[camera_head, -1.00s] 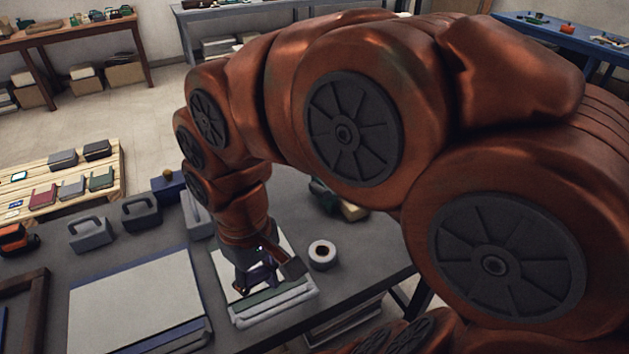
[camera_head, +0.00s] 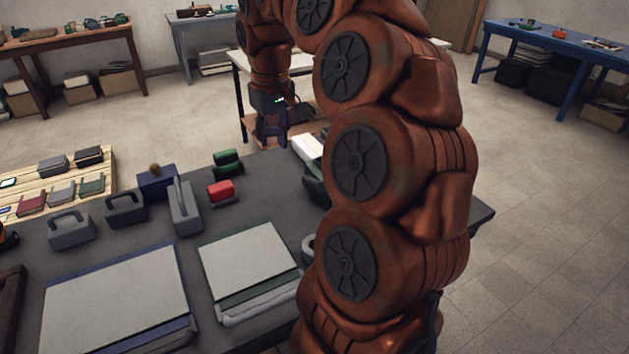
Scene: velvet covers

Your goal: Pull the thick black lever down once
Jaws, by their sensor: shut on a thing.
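My gripper (camera_head: 272,138) hangs from the arm beyond the far edge of the dark work table (camera_head: 215,320), in front of a white-topped table at the back. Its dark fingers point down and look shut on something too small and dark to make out. I cannot pick out a thick black lever for certain; my arm hides part of the table's right side.
Two grey-white board stacks (camera_head: 110,300) (camera_head: 245,255) lie in front. Grey and black handled blocks (camera_head: 70,230) (camera_head: 125,208), a red-topped block (camera_head: 221,190) and green pieces (camera_head: 228,160) stand behind. A white block (camera_head: 307,148) is near my arm. Floor is open at right.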

